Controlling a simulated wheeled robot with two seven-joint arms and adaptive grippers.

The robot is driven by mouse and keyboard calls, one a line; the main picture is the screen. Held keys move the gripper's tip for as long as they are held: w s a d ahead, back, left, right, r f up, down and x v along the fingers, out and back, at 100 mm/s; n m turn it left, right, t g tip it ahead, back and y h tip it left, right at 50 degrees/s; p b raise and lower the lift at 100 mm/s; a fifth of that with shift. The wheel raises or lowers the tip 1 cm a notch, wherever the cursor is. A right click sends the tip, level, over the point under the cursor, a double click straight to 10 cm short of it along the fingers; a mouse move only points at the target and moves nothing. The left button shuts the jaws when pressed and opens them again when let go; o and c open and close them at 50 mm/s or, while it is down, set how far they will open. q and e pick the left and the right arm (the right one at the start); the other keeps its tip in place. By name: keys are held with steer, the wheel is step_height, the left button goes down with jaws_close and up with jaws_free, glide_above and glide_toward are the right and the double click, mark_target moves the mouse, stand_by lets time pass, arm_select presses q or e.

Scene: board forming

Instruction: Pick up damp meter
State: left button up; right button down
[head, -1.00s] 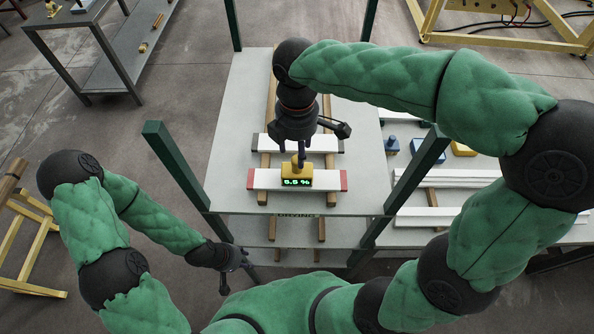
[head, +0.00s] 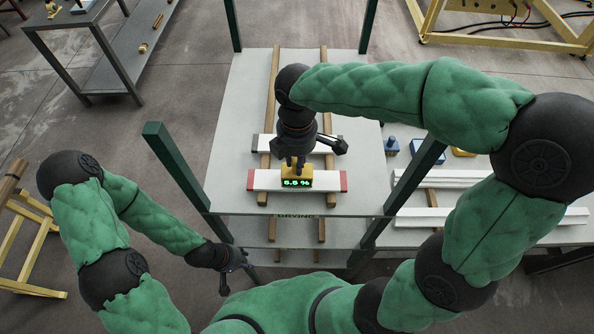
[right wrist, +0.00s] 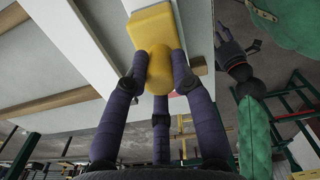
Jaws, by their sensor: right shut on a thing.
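The damp meter (head: 297,183) is a yellow block with a dark display reading 5.5 % in green. It sits on a white board (head: 265,181) with red ends. My right gripper (head: 297,164) comes down on it from above. In the right wrist view its fingers (right wrist: 158,75) are closed around the meter's rounded yellow knob (right wrist: 159,64). The meter appears to rest on the board still; any small gap is hidden.
A second white board (head: 265,142) lies behind on the wooden rails (head: 272,90) of the grey rack shelf (head: 235,110). Green posts (head: 175,165) rise at the rack's corners.

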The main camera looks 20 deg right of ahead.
steer(key=shift+r, duration=0.5)
step_height(320, 180, up, 2)
steer(key=shift+r, duration=0.1)
steer(key=s+a+r+b, duration=0.1)
steer(key=s+a+r, duration=0.2)
steer(key=s+r, duration=0.7)
steer(key=shift+s+a, duration=0.4)
steer(key=shift+s, duration=1.35)
steer(key=c, duration=1.7)
jaws_free()
jaws_close()
